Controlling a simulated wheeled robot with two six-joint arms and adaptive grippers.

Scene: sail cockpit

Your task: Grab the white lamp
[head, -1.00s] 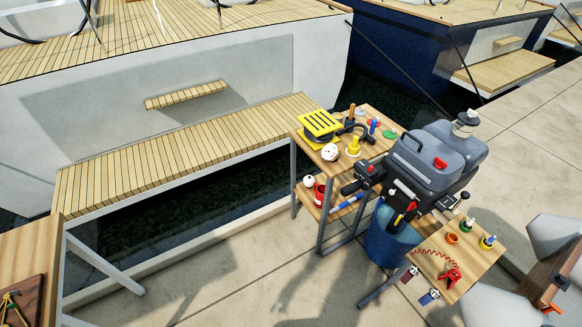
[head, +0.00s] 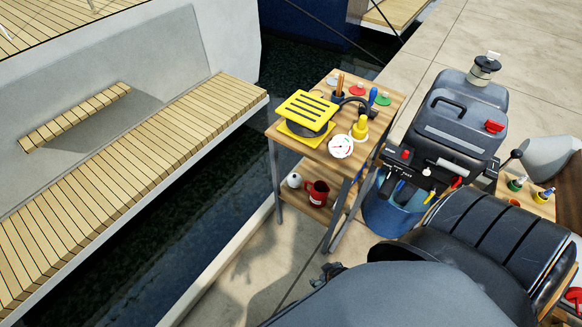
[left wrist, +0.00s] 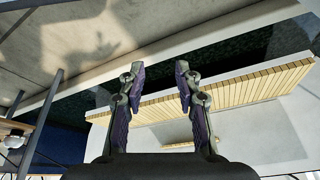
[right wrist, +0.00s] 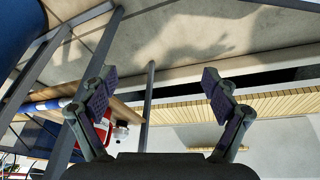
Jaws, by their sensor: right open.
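I cannot tell which of the two is the white lamp. In the right wrist view a white thing (right wrist: 121,132) shows near the left finger. My right gripper (right wrist: 156,80) is open and empty. My left gripper (left wrist: 158,72) is open and empty.
The cart's wooden top (head: 394,100) holds a yellow slotted box (head: 307,108), a white gauge (head: 341,147) and small tools. Dark water lies between the pier and the slatted boat platform (head: 130,190). Cart legs stand near my right gripper.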

